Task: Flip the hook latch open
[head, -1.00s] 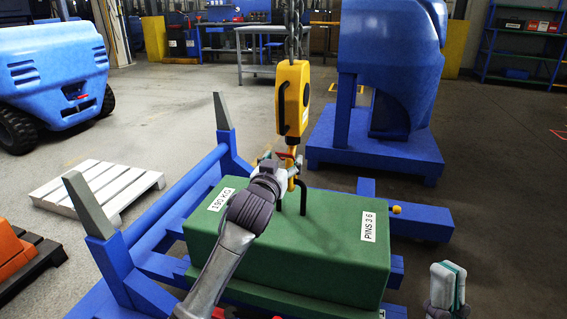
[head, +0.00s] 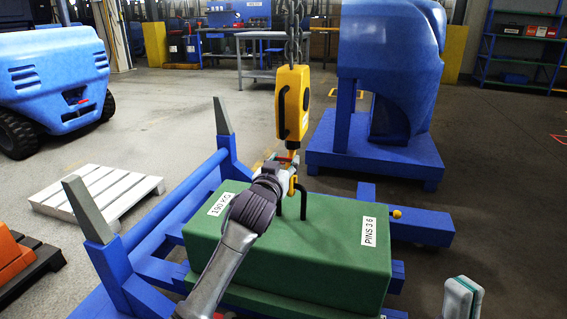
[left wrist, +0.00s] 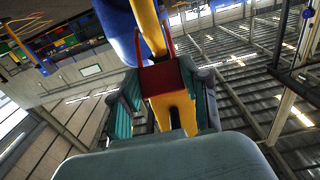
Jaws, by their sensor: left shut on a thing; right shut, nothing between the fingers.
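The yellow hoist block (head: 293,105) hangs on chains above the green weight. Its yellow hook (head: 292,182) is at the black lifting loop (head: 303,200) on the weight; my gripper partly hides it. The red latch (head: 288,159) shows small at the hook's top. In the left wrist view the red latch (left wrist: 162,78) lies between the teal finger pads, in front of the yellow hook (left wrist: 174,112). My left gripper (head: 284,168) is shut on the latch. My right gripper (head: 463,296) is shut and empty at the lower right.
The green weight (head: 320,245), labelled 190 KG and PINS 3 6, sits on a blue frame (head: 425,225) with grey-tipped uprights. A white pallet (head: 85,190) lies at left. A blue machine (head: 388,60) stands behind. Open floor lies to the right.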

